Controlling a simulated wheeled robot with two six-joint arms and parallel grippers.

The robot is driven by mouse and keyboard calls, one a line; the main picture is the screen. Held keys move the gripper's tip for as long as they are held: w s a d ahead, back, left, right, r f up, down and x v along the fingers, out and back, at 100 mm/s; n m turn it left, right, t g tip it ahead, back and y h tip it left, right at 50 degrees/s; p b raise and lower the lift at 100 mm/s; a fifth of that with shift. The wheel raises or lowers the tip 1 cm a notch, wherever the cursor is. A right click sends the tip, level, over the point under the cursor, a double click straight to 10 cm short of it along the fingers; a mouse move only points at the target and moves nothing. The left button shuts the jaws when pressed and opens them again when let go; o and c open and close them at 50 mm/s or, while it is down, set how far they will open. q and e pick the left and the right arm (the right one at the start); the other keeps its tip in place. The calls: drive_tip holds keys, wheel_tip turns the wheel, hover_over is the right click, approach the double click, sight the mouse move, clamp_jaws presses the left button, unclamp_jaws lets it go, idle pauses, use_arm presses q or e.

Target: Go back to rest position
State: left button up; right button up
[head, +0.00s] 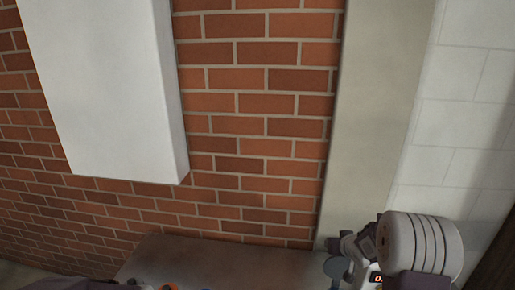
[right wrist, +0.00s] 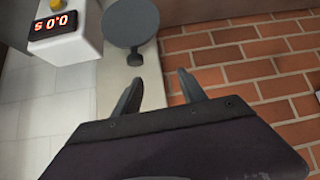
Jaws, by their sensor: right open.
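My right gripper (right wrist: 160,76) shows in the right wrist view with its two dark fingers apart and nothing between them. Beyond the fingers are a grey round disc (right wrist: 130,22) and a white box (right wrist: 66,27) with a red "0.0 S" readout and a yellow button. In the head view the disc (head: 338,268) and the edge of the box readout (head: 377,279) show at the lower right. My left gripper's jaws are not seen.
A large white ribbed cylinder (head: 425,245) stands out at the lower right. Behind are a brick wall (head: 250,120), a hanging white block (head: 105,90), a beige pillar (head: 375,110) and pale tiles (head: 465,115).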

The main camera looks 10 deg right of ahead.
drive_tip(key=s+a+f+n+y+b, duration=0.1)
drive_tip(key=s+a+f+b, duration=0.15)
drive_tip(key=a, duration=0.35)
drive_tip(key=s+a+f+b, duration=0.2)
drive_tip(key=a+b, duration=0.2)
drive_tip(key=a, duration=0.1)
use_arm(q)
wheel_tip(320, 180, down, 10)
drive_tip(key=b, duration=0.1)
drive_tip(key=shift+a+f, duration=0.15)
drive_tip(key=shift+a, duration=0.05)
use_arm(e)
drive_tip(key=s+a+f+g, duration=0.2)
drive_tip(key=s+f+g, duration=0.1)
drive_tip(key=s, duration=0.7)
drive_tip(key=s+a+f+g, duration=0.3)
drive_tip(key=s+f+g, duration=0.1)
drive_tip(key=s, duration=0.7)
drive_tip(key=shift+s+f+n+g+y, duration=0.25)
drive_tip(key=shift+f+n+g+y, duration=0.05)
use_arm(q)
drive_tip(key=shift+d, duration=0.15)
use_arm(e)
drive_tip(key=shift+d, duration=0.25)
drive_tip(key=shift+a, duration=0.1)
